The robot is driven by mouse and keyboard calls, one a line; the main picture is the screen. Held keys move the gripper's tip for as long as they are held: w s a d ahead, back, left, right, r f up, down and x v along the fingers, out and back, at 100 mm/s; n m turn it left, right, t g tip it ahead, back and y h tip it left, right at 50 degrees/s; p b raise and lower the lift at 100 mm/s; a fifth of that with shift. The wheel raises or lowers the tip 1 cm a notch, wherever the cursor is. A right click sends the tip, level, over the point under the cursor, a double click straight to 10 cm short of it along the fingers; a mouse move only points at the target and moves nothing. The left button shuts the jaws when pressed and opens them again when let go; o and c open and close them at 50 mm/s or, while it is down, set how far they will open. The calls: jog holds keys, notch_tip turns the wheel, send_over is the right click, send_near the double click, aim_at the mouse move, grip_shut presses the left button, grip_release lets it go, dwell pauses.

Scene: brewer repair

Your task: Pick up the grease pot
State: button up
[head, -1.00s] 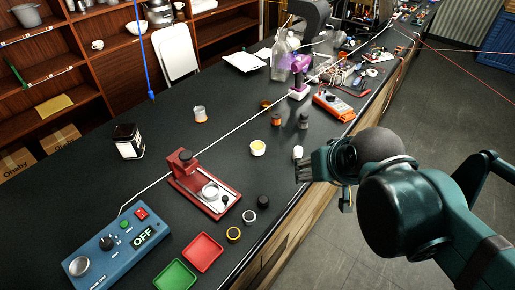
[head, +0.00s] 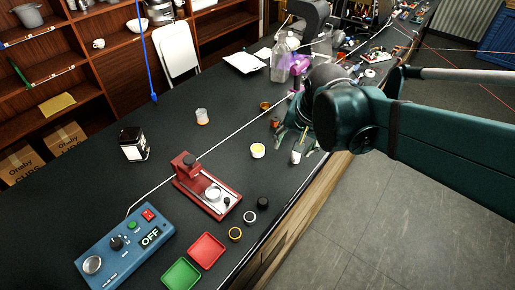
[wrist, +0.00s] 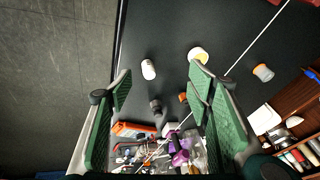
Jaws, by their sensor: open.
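A small white pot with yellow contents, which looks like the grease pot (head: 257,150), stands upright on the dark bench. It also shows in the wrist view (wrist: 198,54), just beyond the tip of the right-hand finger. My gripper (head: 292,138) is open and empty, pointing down over the bench to the right of the pot and apart from it. In the wrist view, the green finger pads of my gripper (wrist: 160,90) are wide apart. A white cylinder (wrist: 148,69) shows between them; it also stands near the bench edge in the head view (head: 297,156).
A dark cylinder (wrist: 155,104) and an orange-banded jar (wrist: 183,97) stand close by. A red fixture (head: 207,187), small rings and red and green trays (head: 206,250) lie nearer. The bench's right edge is close.

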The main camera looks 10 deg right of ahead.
jog(key=w+a+f+m+g+p, duration=0.2)
jog(key=w+a+m+p, duration=0.25)
jog(key=w, duration=0.45)
jog(key=m+g+p, duration=0.2)
jog(key=m+p, duration=0.3)
jog(key=m, duration=0.1)
send_over(258, 148)
jog(key=shift+f, duration=3.35)
jog(key=shift+s, duration=0.1)
jog(key=shift+f, duration=1.3)
jog(key=shift+a+f+p, duration=0.1)
jog(key=shift+f+p, duration=0.3)
jog(key=shift+f, duration=2.2)
